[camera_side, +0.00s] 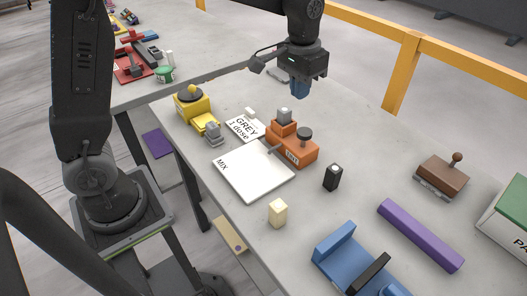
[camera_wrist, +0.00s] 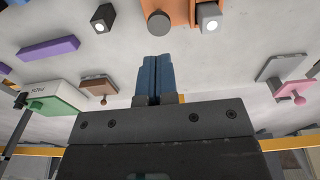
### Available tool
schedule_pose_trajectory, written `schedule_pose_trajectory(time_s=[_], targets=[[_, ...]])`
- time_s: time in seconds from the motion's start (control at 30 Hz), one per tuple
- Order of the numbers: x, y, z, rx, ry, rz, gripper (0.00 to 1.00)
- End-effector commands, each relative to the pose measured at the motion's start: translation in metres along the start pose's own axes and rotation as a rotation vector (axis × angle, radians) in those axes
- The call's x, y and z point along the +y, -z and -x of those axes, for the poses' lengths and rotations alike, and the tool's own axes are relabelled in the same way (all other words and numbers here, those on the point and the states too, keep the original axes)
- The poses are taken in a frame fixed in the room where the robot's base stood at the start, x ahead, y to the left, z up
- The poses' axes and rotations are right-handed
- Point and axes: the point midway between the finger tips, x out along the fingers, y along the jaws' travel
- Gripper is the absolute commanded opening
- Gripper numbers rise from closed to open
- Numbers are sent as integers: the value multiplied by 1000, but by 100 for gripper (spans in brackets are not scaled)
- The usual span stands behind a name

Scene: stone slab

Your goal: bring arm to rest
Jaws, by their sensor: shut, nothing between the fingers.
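My gripper (camera_side: 300,88) hangs above the far part of the stone slab (camera_side: 345,120), beyond the orange block. Its blue fingers point down and are closed together with nothing between them. In the wrist view the blue fingertips (camera_wrist: 155,62) sit side by side, touching. The gripper is clear of the slab and apart from the objects on it. My arm reaches in from the top of the side view.
An orange stepped block (camera_side: 292,149) stands nearest my gripper. Around it are a white MIX board (camera_side: 252,175), a GREY card (camera_side: 243,128), a yellow unit (camera_side: 192,104), a black block (camera_side: 332,177), a purple bar (camera_side: 420,235) and a brown stamp (camera_side: 442,176). A yellow rail (camera_side: 403,70) runs behind.

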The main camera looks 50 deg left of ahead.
Motion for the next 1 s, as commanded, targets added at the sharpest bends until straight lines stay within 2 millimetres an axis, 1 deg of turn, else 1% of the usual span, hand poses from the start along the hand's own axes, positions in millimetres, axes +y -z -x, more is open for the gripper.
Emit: schedule_pose_trajectory(time_s=[0.03, 0.1, 0.17, 0.2, 0.27, 0.3, 0.43, 0.5, 0.6, 0.7, 0.8, 1.0], targets=[[-3, -14, 16, 34, -2, 1, 0], [-8, -36, 32, 77, -4, 1, 0], [-11, -55, 44, 113, -5, 1, 0], [-13, -68, 50, 137, -5, 1, 0], [-16, -88, 58, 173, -6, 2, 0], [-18, -101, 62, 200, -6, 1, 0], [-23, -144, 69, 278, -4, 1, 0], [-26, -166, 69, 319, -3, 1, 0], [-28, -191, 64, 369, -1, 1, 0], [-29, -209, 59, 405, 2, 0, 0], [-30, -219, 54, 427, 3, 0, 0], [-31, -224, 52, 436, 4, -1, 0]])
